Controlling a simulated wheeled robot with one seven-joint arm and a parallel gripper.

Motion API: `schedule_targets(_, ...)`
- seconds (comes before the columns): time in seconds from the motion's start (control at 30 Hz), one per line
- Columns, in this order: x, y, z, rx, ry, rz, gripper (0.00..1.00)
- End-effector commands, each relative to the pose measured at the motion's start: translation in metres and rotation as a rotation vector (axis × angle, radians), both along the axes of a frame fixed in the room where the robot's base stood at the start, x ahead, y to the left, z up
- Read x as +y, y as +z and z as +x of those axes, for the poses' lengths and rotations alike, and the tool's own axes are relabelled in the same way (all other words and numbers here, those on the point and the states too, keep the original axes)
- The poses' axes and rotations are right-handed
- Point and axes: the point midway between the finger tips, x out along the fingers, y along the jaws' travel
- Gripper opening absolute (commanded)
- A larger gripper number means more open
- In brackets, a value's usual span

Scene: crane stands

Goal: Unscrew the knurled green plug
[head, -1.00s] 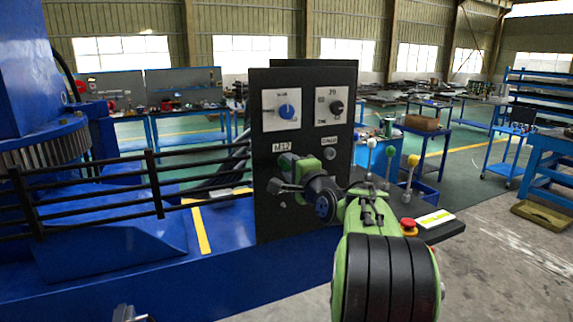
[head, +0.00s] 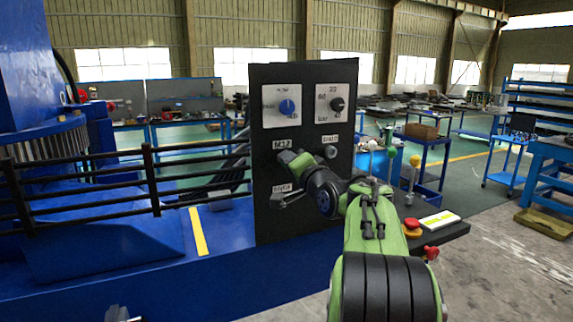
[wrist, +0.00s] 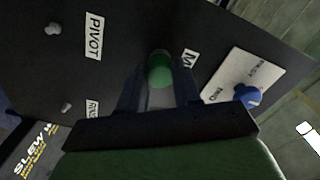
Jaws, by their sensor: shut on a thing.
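The knurled green plug (wrist: 159,70) shows in the wrist view, set against the black panel (wrist: 130,25) beside a label starting with M. My gripper (wrist: 159,90) has one finger on each side of the plug and is shut on it. Its knurling is too small to make out. In the head view my gripper is at the panel (head: 265,225), just below the M12 label (head: 282,144). My wrist hides the plug there.
The panel carries a blue knob (head: 287,107), a black knob (head: 337,104) and a grey fitting (head: 331,152). Levers with coloured knobs (head: 414,161) and a red button (head: 411,224) stand right of my arm. A black railing (head: 90,175) runs along the left.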

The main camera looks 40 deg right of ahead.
Motion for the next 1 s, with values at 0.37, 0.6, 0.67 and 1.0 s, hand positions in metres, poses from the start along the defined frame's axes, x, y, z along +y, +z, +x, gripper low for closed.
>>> schedule_targets(0.37,-0.0009,-0.0059,-0.0003,0.114,0.002,-0.357,0.00)
schedule_targets(0.6,-0.0006,-0.0083,0.0000,0.136,0.003,-0.439,0.00)
schedule_targets(0.67,-0.0005,-0.0098,0.0001,0.166,0.003,-0.546,0.00)
schedule_targets(1.0,-0.0014,-0.0066,-0.0003,0.242,0.005,-0.788,0.00)
